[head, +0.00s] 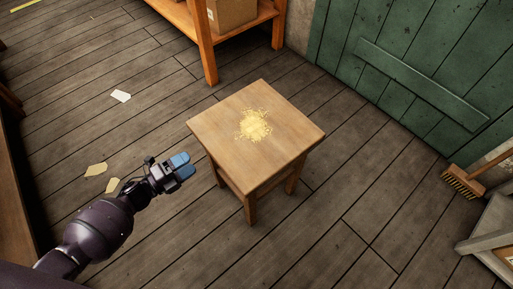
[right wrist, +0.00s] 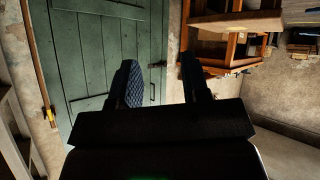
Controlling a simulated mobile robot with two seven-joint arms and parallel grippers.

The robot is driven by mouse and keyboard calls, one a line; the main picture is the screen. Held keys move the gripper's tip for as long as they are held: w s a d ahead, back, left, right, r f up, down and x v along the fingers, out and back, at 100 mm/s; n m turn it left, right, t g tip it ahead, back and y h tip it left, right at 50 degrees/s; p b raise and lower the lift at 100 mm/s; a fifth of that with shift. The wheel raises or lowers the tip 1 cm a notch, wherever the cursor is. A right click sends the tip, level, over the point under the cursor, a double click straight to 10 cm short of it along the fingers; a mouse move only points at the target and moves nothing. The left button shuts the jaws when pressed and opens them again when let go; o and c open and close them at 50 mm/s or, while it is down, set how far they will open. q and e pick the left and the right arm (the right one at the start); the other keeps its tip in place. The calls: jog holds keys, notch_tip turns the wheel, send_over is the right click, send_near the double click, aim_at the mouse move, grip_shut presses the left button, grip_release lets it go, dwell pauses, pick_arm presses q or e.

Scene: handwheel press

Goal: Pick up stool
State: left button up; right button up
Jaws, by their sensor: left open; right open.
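The wooden stool (head: 285,150) stands upright on the plank floor in the middle of the head view. A pile of yellowish shavings or dust (head: 254,125) lies on its square seat. My left gripper (head: 184,166) is open and empty, just left of the stool's near left side; whether it touches the stool I cannot tell. My right gripper (right wrist: 162,85) shows only in the right wrist view, dark, with its two fingers apart and nothing between them.
A wooden shelf (head: 205,45) with a cardboard box (head: 232,14) stands behind. A green door (head: 400,75) is at the back right, with a broom (head: 463,182) near it. Paper scraps (head: 121,96) lie on the floor at left. Floor around the stool is mostly clear.

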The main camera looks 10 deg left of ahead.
aim_at(217, 141)
pick_arm(q)
jog(key=shift+m, duration=0.3)
jog(key=b+x, duration=0.1)
jog(key=x, duration=1)
jog(key=shift+w+d+r+b, duration=0.1)
jog(key=shift+r+b, duration=0.05)
jog(key=shift+b, duration=0.25)
jog(key=shift+r, duration=0.1)
grip_shut()
jog(key=shift+w+r+h, duration=0.2)
jog(key=shift+r+h, duration=0.1)
jog(key=shift+r, duration=0.05)
